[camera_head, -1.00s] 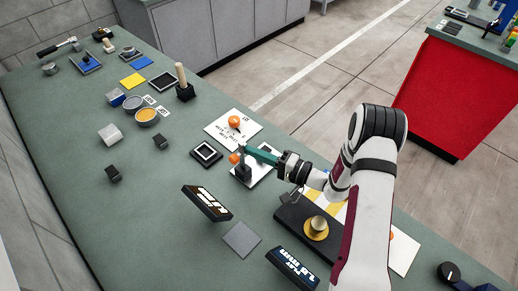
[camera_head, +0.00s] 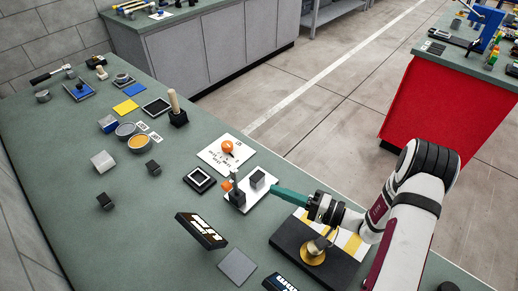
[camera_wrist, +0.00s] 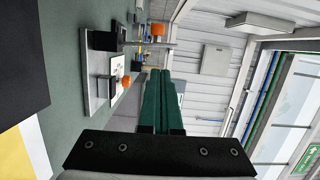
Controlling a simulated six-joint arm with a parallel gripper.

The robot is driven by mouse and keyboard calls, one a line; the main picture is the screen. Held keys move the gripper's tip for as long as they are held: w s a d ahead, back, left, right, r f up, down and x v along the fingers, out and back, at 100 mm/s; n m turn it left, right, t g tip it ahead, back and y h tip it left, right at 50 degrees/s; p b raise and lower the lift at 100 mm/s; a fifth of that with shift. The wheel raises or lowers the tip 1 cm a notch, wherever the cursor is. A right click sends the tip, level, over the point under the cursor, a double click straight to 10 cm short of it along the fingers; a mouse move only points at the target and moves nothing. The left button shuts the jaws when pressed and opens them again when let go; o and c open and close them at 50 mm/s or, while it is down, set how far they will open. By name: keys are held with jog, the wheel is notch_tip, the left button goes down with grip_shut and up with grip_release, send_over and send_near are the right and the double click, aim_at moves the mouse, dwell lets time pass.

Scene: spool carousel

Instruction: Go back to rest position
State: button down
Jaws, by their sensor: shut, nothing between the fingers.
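My gripper (camera_head: 274,190) is in the head view, with long teal fingers pointing left towards a white plate (camera_head: 262,203). The fingers are closed together and empty. On the plate stand a dark block (camera_head: 258,179) and a dark post (camera_head: 237,197) with an orange piece (camera_head: 227,185). The fingertips are at or above the plate's right edge; I cannot tell the height from this view. In the wrist view my gripper (camera_wrist: 160,72) shows two teal fingers side by side, apart from the white plate (camera_wrist: 90,85).
A black base (camera_head: 290,245) with a brass piece (camera_head: 313,252) lies below my arm. A white card (camera_head: 213,157) with an orange ball (camera_head: 227,147) lies behind the plate. A peg on a black block (camera_head: 178,115) stands farther back.

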jog(key=s+a+r+n+g+h, duration=0.2)
jog(key=s+a+r+g, duration=0.3)
jog(key=s+g, duration=0.15)
jog(key=s+a+r+n+g+h, duration=0.1)
jog(key=s+a+r+g, duration=0.35)
jog(key=s+r, duration=0.2)
jog(key=s+d+m+h, duration=0.1)
jog(key=s+d+h, duration=0.2)
jog(key=s+h, duration=0.2)
jog(key=s+d+m+t+h, duration=0.1)
jog(key=s+d+h, duration=0.3)
jog(key=s, duration=0.4)
jog(key=shift+s+d+m+t+h, duration=0.3)
jog(key=shift+m+h, duration=0.1)
jog(key=shift+h, duration=0.4)
